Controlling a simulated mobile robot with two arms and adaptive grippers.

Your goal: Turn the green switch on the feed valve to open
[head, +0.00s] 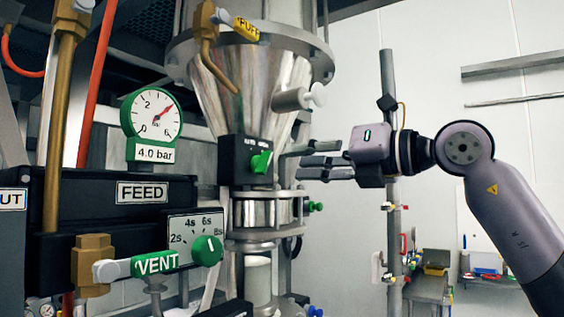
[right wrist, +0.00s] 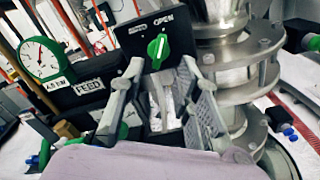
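The green switch (head: 262,162) sits on a black valve box (head: 237,158) on the front of the steel sifter column. In the right wrist view the same green switch (right wrist: 158,48) shows a white mark that stands near upright. The label OPEN is at its upper right; the label to the left is too small to read surely. My right gripper (head: 300,162) is to the right of the box, its fingers pointing left at it. In the right wrist view the fingers (right wrist: 162,70) are spread, with the switch ahead between the tips and nothing held. My left gripper is not in view.
A steel hopper (head: 240,90) rises above the box, with a capped side stub (head: 300,98) close above my right fingers. A flanged ring (head: 270,195) lies below. A gauge (head: 152,114), the VENT lever (head: 155,264) and a green timer knob (head: 207,250) are at left.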

